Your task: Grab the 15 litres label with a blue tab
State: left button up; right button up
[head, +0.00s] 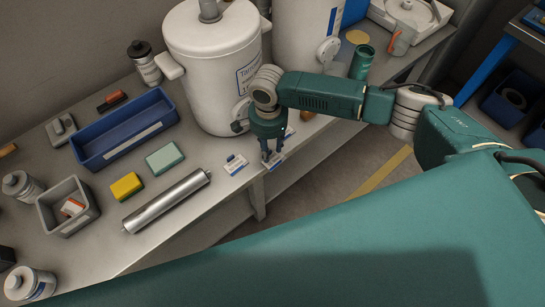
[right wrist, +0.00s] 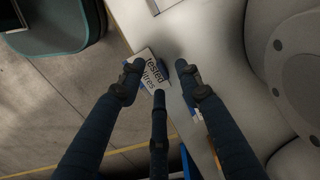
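My right gripper (head: 271,154) is open and points down over the front edge of the bench, in front of the large white tank. A white label (head: 277,163) with blue on it lies just under its fingertips. In the right wrist view the label (right wrist: 152,74) shows between the open fingers (right wrist: 160,75), with "tested" and "litres" readable; its number is not. I cannot tell whether the fingers touch it. A second white label (head: 235,164) with a blue tab lies to the left on the bench. Its print is too small to read. My left gripper is not in view.
The white tank (head: 210,65) stands close behind the gripper, with a second tank (head: 298,30) to its right. A blue tray (head: 122,130), yellow sponge (head: 126,187), green block (head: 164,158) and metal cylinder (head: 166,202) lie to the left. The bench edge drops to the floor.

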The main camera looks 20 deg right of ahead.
jog(key=shift+f, duration=0.8)
grip_shut()
jog(key=shift+r, duration=0.15)
